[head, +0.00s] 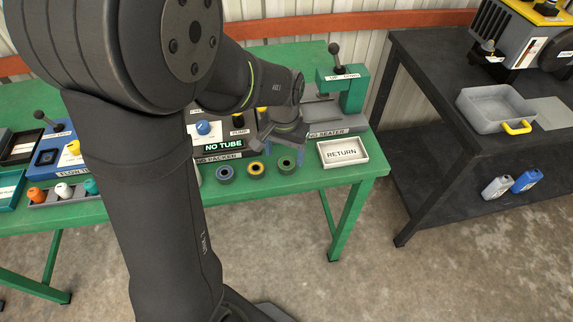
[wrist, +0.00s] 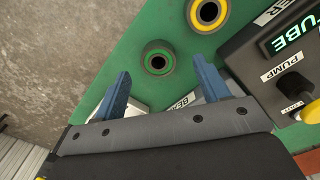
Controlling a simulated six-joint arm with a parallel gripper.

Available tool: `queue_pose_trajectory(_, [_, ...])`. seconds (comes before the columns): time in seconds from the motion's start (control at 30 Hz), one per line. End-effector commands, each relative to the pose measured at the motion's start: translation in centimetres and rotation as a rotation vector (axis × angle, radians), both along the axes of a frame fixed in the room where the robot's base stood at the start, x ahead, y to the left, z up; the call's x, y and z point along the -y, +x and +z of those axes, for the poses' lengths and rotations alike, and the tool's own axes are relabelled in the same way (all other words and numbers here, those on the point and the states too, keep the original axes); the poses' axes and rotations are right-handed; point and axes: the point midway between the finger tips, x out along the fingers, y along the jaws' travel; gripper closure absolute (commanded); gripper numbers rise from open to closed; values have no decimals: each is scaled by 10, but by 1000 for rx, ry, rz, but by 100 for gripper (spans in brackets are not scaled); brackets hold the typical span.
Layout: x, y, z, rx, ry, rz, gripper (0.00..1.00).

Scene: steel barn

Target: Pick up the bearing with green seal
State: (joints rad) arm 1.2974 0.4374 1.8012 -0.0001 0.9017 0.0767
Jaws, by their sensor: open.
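The bearing with green seal (wrist: 147,50) is a dark ring with a green band around its bore. It stands on the green bench, just beyond my fingertips in the wrist view. In the head view it is the rightmost bearing (head: 286,171) of a row of three. My gripper (wrist: 163,82) is open and empty, its two blue fingers apart, with the bearing ahead of the gap between them. In the head view my gripper (head: 284,139) is above and behind the bearing, partly hidden by my wrist.
A yellow-sealed bearing (head: 255,175) and another bearing (head: 223,180) stand to the left. A white RETURN tray (head: 343,163) stands close on the right. The NO TUBE packer box (head: 222,145) and a green press (head: 354,95) stand behind. The bench's front edge is near.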

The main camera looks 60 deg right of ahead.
Motion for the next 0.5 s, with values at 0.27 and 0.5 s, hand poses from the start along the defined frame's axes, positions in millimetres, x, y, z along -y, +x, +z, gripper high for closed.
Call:
queue_pose_trajectory(0.27, [4, -3, -35, -1, 4, 0, 32])
queue_pose_trajectory(0.5, [4, -3, -38, 0, 1, 0, 32])
